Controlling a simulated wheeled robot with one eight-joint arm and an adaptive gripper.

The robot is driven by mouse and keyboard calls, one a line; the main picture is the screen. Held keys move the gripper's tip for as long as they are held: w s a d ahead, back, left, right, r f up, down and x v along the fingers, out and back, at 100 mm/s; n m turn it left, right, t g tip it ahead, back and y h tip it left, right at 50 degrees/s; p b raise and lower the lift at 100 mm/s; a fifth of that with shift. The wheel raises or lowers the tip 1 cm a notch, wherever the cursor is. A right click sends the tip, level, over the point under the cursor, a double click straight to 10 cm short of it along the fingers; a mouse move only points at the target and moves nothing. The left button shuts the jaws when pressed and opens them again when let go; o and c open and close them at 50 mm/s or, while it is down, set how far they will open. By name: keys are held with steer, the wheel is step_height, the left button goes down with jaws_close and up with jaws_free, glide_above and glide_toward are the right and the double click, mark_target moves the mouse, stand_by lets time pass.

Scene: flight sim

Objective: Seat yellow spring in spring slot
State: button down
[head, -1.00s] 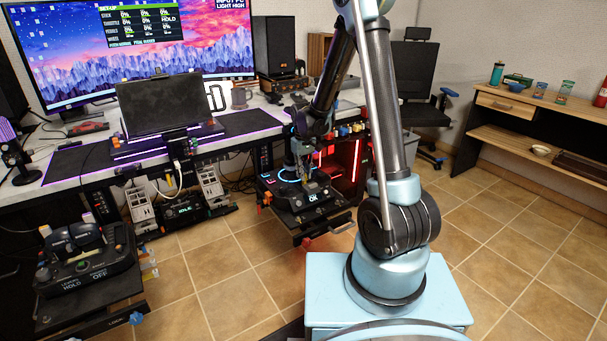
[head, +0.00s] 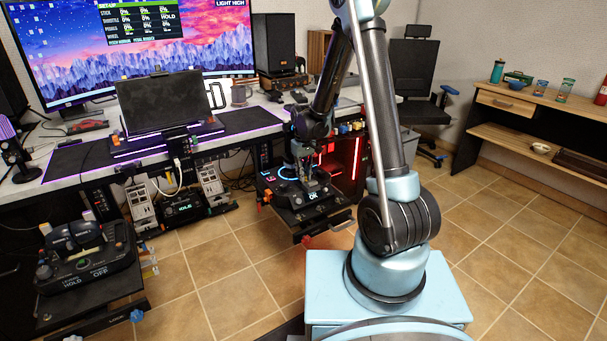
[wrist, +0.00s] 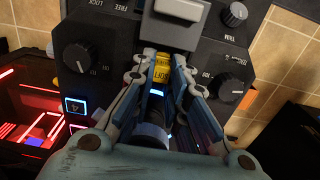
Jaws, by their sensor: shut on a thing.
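In the wrist view, the yellow spring piece (wrist: 162,72) with dark lettering shows between the fingertips of my gripper (wrist: 163,64). The fingers are closed in on it from both sides. It lies over the black control unit (wrist: 205,60), just below a grey block with a pale top. A small blue light shows below the yellow piece. The slot itself is hidden, so I cannot tell how deep the piece sits. In the head view, my gripper (head: 308,178) is low over the same unit (head: 312,199), and the yellow piece is too small to make out.
Black knobs (wrist: 82,58) stand on both sides of the unit. A red-lit case (head: 345,165) is close behind it. The desk (head: 70,140) with monitor is at the left. The tiled floor (head: 220,280) in front is clear.

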steer(key=shift+f, duration=0.95)
steer(key=c, duration=1.5)
jaws_free()
steer(key=shift+w+r, duration=0.1)
steer(key=shift+r, duration=5.9)
